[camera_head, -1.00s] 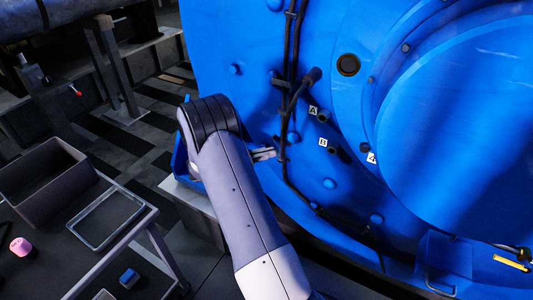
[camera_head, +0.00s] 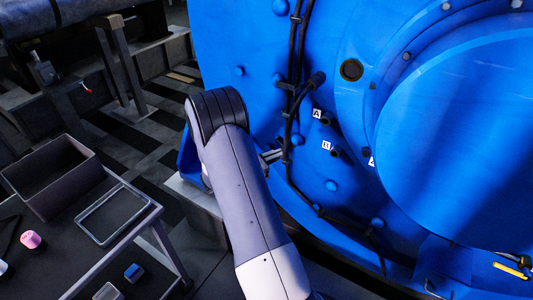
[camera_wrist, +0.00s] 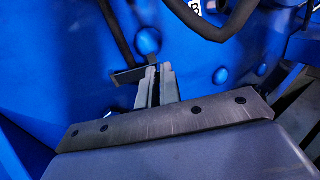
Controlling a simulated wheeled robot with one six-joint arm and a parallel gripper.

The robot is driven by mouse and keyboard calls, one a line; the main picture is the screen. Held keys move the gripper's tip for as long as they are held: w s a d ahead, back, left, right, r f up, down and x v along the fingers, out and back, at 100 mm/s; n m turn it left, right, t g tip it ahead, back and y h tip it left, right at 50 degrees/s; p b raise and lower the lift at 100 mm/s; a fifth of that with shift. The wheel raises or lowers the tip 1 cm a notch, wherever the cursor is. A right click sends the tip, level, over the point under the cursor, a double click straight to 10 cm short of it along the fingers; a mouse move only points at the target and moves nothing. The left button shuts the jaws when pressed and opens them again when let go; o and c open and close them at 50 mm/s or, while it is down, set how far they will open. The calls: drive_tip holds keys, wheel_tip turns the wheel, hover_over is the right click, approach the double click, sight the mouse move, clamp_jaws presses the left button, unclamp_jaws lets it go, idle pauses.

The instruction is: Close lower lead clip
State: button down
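The lower lead clip is a small dark piece on the blue motor face, beside the black lead (camera_head: 288,135). In the wrist view a flat black clip plate (camera_wrist: 129,76) sticks out to the left of my fingertips, touching or very close to them. My gripper (camera_head: 272,155) is at the lead's left side, low on the motor. In the wrist view my gripper (camera_wrist: 157,83) has its two grey fingers close together with a narrow dark strip between them. I cannot tell whether that strip is a gap or part of the clip. The fingers partly hide the clip.
The blue motor (camera_head: 240,35) fills the right side, with labelled studs A (camera_head: 317,114) and B. An upper clip (camera_head: 285,86) sits higher on the lead. A dark bench (camera_head: 70,235) with an open bin (camera_head: 75,155) and small parts stands at the left.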

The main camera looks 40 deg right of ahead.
drive_tip(key=shift+s+d+n+t+y+b, duration=0.15)
drive_tip(key=shift+s+d+n+t+b, duration=0.3)
drive_tip(key=shift+n+t, duration=0.75)
drive_tip(key=shift+s+d+n+t+y+b, duration=0.2)
drive_tip(key=shift+d+n+t, duration=0.5)
drive_tip(key=shift+t, duration=0.95)
drive_tip(key=shift+s+d+n+t+y+b, duration=0.1)
drive_tip(key=shift+s+d+n+t+b, duration=0.3)
drive_tip(key=shift+n+t, duration=0.8)
drive_tip(key=shift+w+d+t, duration=0.2)
drive_tip(key=shift+t, duration=0.25)
drive_tip(key=c, duration=1.6)
unclamp_jaws()
drive_tip(key=p+v, duration=0.1)
drive_tip(key=v, duration=1)
drive_tip(key=shift+d, duration=0.15)
